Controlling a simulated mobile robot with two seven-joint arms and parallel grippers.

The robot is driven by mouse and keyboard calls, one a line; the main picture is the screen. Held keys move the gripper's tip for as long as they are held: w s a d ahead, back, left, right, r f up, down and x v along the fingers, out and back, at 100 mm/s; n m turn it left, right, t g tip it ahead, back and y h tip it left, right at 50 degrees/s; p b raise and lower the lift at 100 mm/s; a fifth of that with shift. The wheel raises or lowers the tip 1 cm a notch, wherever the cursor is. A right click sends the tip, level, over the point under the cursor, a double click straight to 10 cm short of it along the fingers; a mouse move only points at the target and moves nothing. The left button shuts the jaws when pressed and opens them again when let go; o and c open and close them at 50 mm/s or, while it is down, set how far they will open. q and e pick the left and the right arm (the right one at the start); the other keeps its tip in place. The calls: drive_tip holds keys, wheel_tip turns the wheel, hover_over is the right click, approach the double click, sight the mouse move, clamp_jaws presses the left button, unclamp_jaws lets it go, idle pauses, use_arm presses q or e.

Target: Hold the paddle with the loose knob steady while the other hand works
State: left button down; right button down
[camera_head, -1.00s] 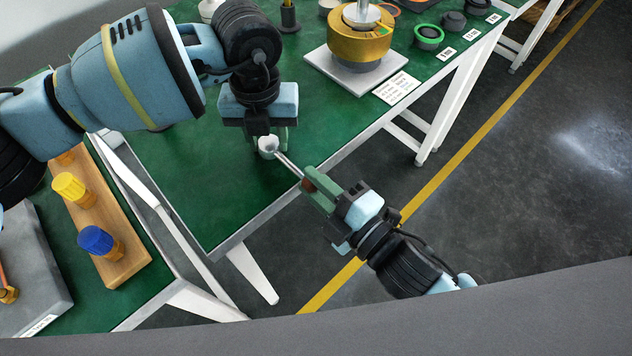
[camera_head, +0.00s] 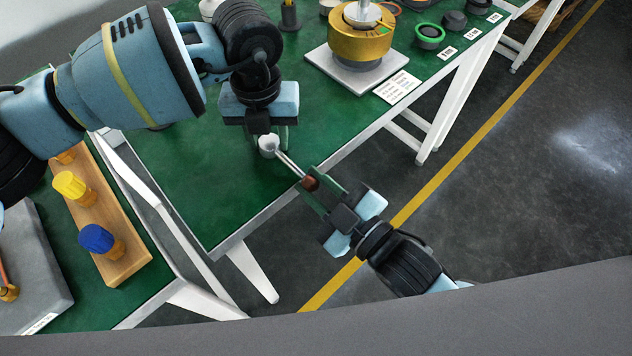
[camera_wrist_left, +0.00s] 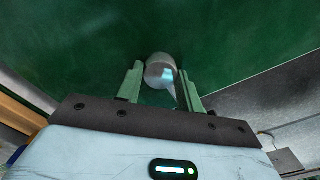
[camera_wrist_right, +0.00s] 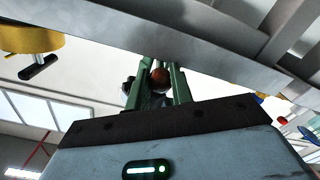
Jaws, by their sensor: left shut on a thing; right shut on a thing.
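The paddle's pale metal head (camera_head: 267,145) sits between the green fingers of my left gripper (camera_head: 272,139), which is shut on it above the near edge of the green table. In the left wrist view the round grey head (camera_wrist_left: 160,68) is between the fingers. A thin metal shaft (camera_head: 290,164) runs from the head down to the right, past the table edge. At its end is a reddish-brown knob (camera_head: 311,183). My right gripper (camera_head: 313,185) is shut on the knob, out over the floor. The right wrist view also shows the knob (camera_wrist_right: 160,76) between the fingers.
A brass and steel unit (camera_head: 361,40) stands on a pale plate at the back of the green table (camera_head: 190,200). A green ring (camera_head: 429,36) and dark parts lie beyond it. A wooden block (camera_head: 120,262) with yellow and blue knobs is at left. Open floor lies right.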

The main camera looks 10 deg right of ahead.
idle(0.5)
drive_tip(key=c, duration=1.2)
unclamp_jaws()
drive_tip(key=v, duration=1.2)
use_arm(q)
drive_tip(key=c, duration=0.8)
unclamp_jaws()
drive_tip(key=shift+c, duration=0.2)
